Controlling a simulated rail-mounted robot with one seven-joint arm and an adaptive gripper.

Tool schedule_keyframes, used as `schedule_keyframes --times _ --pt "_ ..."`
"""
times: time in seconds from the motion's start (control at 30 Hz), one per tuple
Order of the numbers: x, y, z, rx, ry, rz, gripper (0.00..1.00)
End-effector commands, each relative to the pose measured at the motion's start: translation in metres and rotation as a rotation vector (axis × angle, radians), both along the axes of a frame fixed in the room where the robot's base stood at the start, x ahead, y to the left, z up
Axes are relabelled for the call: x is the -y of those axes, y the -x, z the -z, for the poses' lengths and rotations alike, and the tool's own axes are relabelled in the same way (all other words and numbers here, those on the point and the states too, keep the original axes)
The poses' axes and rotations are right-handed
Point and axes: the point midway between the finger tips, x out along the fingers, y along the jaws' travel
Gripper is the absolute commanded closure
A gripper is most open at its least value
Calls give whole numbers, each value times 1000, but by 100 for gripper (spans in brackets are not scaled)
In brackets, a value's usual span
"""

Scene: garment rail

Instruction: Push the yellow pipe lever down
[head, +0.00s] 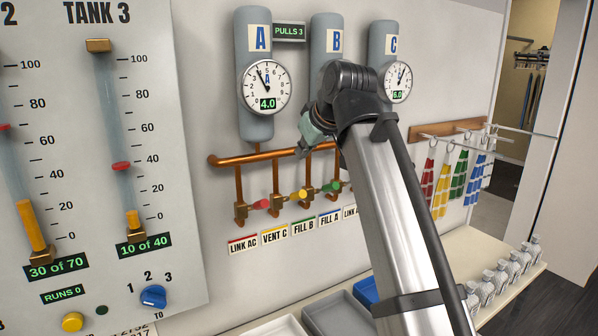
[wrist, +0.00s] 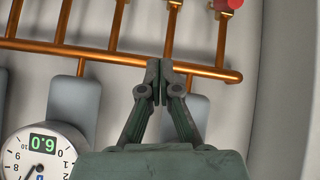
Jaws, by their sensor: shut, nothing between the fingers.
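The yellow pipe lever (head: 299,195) sits on a brass valve of the copper pipework, between a red lever (head: 260,204) and a green lever (head: 332,187). It sticks out sideways, close to level. My gripper (head: 302,151) is above it in the head view, near the horizontal copper pipe below tank B. In the wrist view my gripper (wrist: 158,72) is shut and empty, its tips overlapping the copper pipe (wrist: 95,55). I cannot tell whether they touch it. The yellow lever does not show in the wrist view; a red lever (wrist: 229,4) shows at its top edge.
Tanks A (head: 254,115), B (head: 325,45) and C (head: 381,42) hang above the pipework. Gauge A reads 4.0 and gauge C (head: 398,82) reads 6.0. Labels (head: 304,228) line the wall below the valves. A shelf (head: 470,247) with bottles is at lower right. My arm hides the pipework's right end.

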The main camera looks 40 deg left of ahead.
Motion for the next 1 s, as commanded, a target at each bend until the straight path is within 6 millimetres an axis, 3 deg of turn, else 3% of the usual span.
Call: schedule_keyframes --times 0.17,0.6,0.73,1.0 --pt "-12 -5 11 -1 2 0 100" --pt "-65 -31 67 -2 2 0 100" --pt "-50 -28 84 -2 1 2 100" --pt "-42 -29 100 -1 0 1 100"
